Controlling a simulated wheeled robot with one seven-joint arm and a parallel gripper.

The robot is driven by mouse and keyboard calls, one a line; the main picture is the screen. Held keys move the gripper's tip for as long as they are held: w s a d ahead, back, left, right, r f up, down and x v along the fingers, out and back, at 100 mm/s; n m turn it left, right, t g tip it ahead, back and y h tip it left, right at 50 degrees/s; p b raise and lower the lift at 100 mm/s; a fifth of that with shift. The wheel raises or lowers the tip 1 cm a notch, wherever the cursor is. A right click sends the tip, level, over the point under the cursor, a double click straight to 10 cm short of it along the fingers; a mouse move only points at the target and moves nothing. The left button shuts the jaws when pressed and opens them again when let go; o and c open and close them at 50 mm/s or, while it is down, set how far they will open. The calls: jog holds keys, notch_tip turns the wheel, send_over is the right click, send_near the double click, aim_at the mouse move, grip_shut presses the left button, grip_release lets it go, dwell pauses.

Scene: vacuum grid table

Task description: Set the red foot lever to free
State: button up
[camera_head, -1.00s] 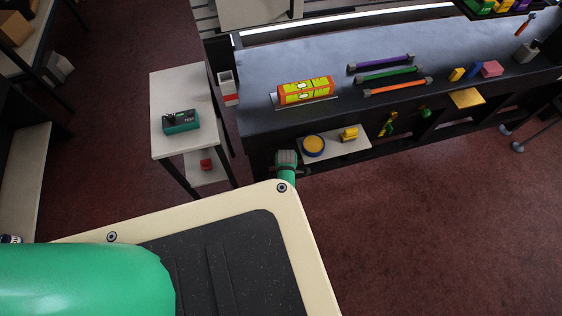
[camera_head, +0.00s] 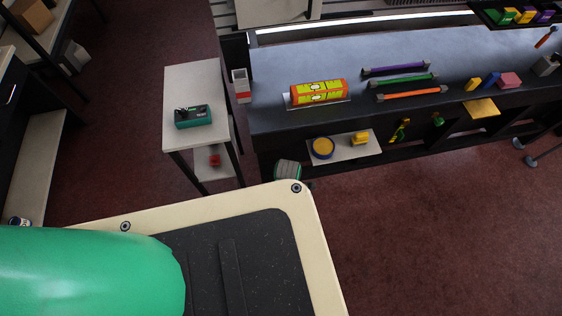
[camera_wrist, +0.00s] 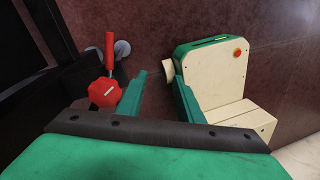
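In the wrist view a red lever (camera_wrist: 109,50) stands out beside grey caster wheels (camera_wrist: 122,48), left of the fingers. I cannot tell whether knob and lever are joined. My gripper (camera_wrist: 156,82) shows two green fingers with a clear gap. It is open and empty, to the right of both red parts and apart from the lever. In the head view the lever is not visible, and the fingers are hidden behind my base.
Dark frame bars fill the wrist view's left side. In the head view a long dark workbench (camera_head: 330,60) with tools stands beyond my base, with a small side table (camera_head: 190,85) to its left. Reddish floor (camera_head: 440,235) is clear at the right.

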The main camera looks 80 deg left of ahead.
jog(key=shift+s+d+r, duration=0.3)
jog(key=shift+s+d, duration=0.1)
jog(key=shift+d, duration=0.2)
jog(key=shift+s+d+r, duration=0.35)
jog(key=shift+d, duration=0.3)
jog(key=shift+s+d+r, duration=0.3)
jog(key=shift+s+d, duration=0.1)
jog(key=shift+d, duration=0.2)
